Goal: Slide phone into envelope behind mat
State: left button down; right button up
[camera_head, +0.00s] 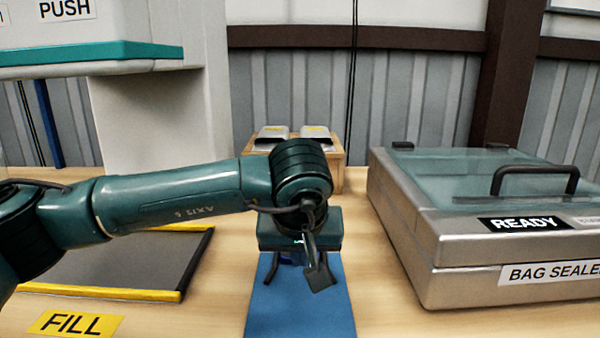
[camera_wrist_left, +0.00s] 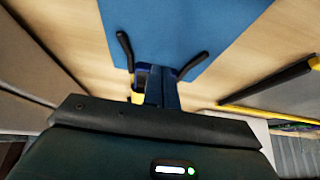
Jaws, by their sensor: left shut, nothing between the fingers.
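The blue mat (camera_head: 300,312) lies on the bench in the front middle and also shows in the left wrist view (camera_wrist_left: 185,28). My left gripper (camera_head: 299,276) points down over the far part of the mat. Its fingers are shut on nothing. In the left wrist view it shows at the middle (camera_wrist_left: 160,70), with black prongs on both sides and a small blue and yellow shape between them that I cannot identify. I cannot make out a phone or an envelope; my arm hides the area behind the mat. My right gripper is not in view.
A wooden holder (camera_head: 337,158) with two silver yellow-labelled items (camera_head: 272,132) stands at the back. A bag sealer (camera_head: 450,245) with a glass lid stands right. A dark yellow-edged panel (camera_head: 110,262) and a FILL label (camera_head: 75,324) lie left. Bare bench lies beside the mat.

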pick_arm(q)
jog(key=shift+f, duration=0.15)
dwell(0.3)
jog(key=shift+f+b, duration=1)
jog(key=shift+f, duration=0.15)
jog(key=shift+r, duration=0.25)
dwell(0.6)
jog(key=shift+w+p, duration=0.8)
jog(key=shift+w, duration=1.7)
jog(key=shift+w, duration=0.15)
jog(key=shift+w+p, duration=1.15)
jog(key=shift+w, duration=1.15)
